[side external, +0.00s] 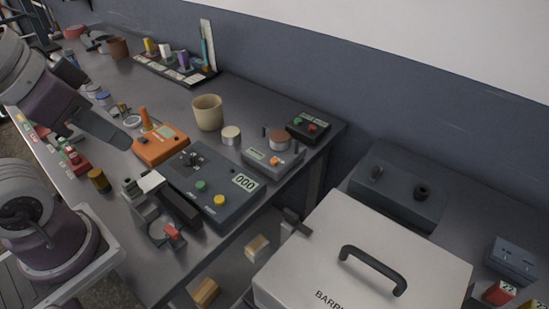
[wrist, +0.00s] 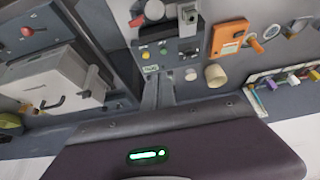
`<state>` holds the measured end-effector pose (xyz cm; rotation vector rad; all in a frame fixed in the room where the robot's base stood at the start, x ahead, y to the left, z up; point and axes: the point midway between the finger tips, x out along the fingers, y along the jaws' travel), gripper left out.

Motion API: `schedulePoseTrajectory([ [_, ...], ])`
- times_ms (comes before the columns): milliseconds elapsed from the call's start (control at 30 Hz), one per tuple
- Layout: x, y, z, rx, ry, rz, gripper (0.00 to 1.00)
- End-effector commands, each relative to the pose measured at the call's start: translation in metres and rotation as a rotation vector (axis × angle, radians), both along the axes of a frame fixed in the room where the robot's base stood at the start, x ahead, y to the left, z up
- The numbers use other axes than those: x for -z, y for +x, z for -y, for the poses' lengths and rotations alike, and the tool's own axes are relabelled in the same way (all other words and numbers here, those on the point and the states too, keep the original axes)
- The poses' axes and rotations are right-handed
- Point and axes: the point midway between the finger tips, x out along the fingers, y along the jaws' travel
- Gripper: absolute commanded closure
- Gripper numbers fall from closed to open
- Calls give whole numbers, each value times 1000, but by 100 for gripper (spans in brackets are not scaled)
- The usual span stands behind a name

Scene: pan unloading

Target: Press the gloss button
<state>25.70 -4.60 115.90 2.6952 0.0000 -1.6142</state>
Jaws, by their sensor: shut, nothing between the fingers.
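No label reading "gloss" is legible on any button. A dark control box (side external: 213,182) on the bench has a green button (side external: 201,186), a yellow button (side external: 219,200) and a display showing 000. Behind it, a grey box (side external: 270,161) carries an orange button (side external: 275,161) and a small display. A black box (side external: 308,128) with a red button (side external: 311,126) stands at the bench's far right corner. My gripper (side external: 129,147) is shut and empty, left of the orange device and apart from these boxes. Its closed fingers (wrist: 158,92) point toward the bench devices in the wrist view.
An orange device (side external: 160,146) with an upright handle, a beige cup (side external: 207,112) and a pale tin (side external: 231,135) stand near the boxes. A grey clamp-like fixture (side external: 150,205) is at the front edge. A large lidded chest (side external: 365,255) stands at the right.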

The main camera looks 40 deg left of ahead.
Motion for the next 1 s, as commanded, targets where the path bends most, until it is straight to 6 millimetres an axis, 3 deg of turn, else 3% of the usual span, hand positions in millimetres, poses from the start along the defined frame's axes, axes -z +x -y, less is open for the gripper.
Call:
schedulePoseTrajectory([
  [367, 0, 0, 0, 0, 2, 0, 100],
  [467, 0, 11, -6, 6, 44, 9, 100],
  [567, -2, 42, -22, 41, 161, 34, 100],
  [733, -1, 124, -40, 226, 404, 113, 100],
  [867, 13, 187, -29, 447, 508, 184, 100],
  [1000, 41, 237, 2, 708, 522, 268, 100],
])
